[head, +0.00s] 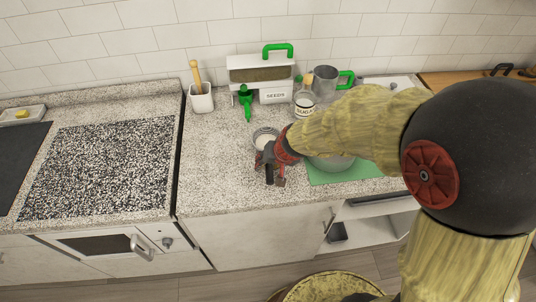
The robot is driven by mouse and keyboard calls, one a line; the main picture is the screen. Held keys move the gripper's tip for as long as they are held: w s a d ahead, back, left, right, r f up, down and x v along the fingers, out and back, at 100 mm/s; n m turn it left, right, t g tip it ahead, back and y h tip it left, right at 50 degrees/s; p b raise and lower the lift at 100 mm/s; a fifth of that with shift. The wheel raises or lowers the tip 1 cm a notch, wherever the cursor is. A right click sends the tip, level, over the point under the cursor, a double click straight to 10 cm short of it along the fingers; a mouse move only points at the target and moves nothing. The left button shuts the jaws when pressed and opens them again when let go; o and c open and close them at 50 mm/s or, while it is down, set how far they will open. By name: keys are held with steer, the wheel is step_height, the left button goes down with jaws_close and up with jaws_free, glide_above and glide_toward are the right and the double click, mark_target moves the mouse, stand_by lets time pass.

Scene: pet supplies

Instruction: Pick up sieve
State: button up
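I cannot single out the sieve with certainty. A metal mug-shaped vessel with a green handle (325,80) stands at the back of the counter and may be it. A round, metal-rimmed container with pale contents (265,138) stands just behind my gripper (271,178). My gripper points down over the speckled counter near its front part; whether its fingers touch anything is unclear. Their opening is too small to judge. My arm partly hides a grey metal bowl (332,164) on a green mat (318,179) to the right of the gripper.
A white seed dispenser (274,95) with green parts stands against the tiled wall. Beside it are a sugar jar (305,107) and a white pot with a wooden tool (201,102). The speckled counter (222,160) left of my gripper is clear.

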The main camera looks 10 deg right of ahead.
steer(key=shift+c, duration=1.2)
jaws_close()
